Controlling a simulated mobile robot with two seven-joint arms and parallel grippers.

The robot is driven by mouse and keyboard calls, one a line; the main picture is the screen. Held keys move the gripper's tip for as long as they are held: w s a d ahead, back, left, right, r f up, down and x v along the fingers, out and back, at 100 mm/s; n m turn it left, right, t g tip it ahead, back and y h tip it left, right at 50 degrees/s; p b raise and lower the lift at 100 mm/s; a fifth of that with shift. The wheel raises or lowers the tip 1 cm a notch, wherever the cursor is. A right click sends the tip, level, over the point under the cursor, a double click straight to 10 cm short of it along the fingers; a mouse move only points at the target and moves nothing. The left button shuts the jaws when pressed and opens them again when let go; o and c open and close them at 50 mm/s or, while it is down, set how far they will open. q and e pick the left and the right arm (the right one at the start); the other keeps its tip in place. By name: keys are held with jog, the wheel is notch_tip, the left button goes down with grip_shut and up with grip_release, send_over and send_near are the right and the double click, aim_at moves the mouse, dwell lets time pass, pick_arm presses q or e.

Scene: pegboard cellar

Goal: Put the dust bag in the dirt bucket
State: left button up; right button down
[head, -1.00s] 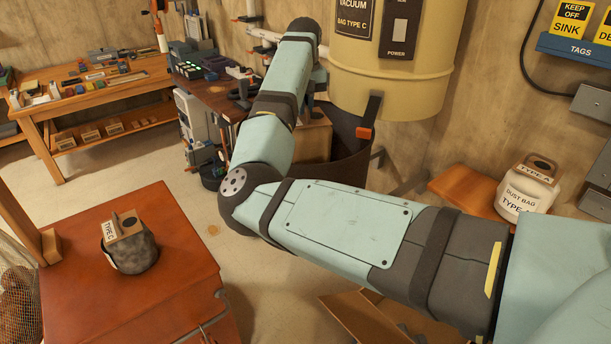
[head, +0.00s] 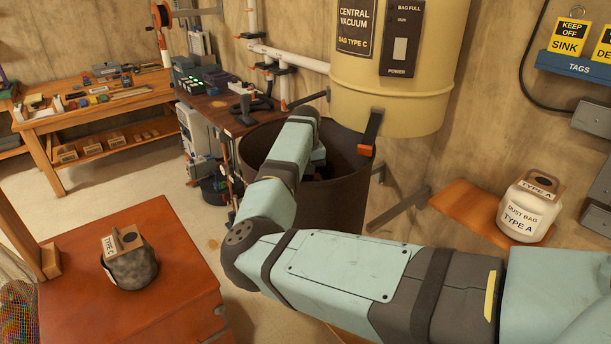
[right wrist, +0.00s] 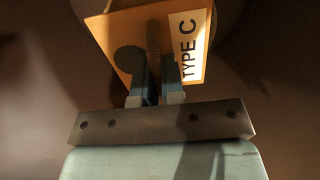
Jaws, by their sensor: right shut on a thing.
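The dirt bucket is most likely the dark brown open bin (head: 345,190) under the vacuum. My right arm reaches over its near rim, with the hand down inside. In the head view my arm mostly hides that hand. In the right wrist view my right gripper (right wrist: 155,80) is shut on the tan collar of a dust bag (right wrist: 190,45), marked TYPE C. Dark brown wall surrounds it. The bag's body is mostly hidden behind the collar, and I cannot tell whether it touches the bottom. My left gripper is not in view.
Another grey TYPE C bag (head: 133,265) stands on the red cabinet (head: 75,315). A white TYPE A dust bag (head: 522,215) stands on the wooden wall shelf (head: 465,205). The cream vacuum canister (head: 405,100) hangs close above the bin. A cluttered desk (head: 225,108) stands behind.

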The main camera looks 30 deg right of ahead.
jog(key=shift+r, duration=0.1)
jog(key=c, duration=1.2)
grip_release()
jog(key=shift+c, duration=0.2)
jog(key=shift+r, duration=0.15)
notch_tip(320, 180, up, 12)
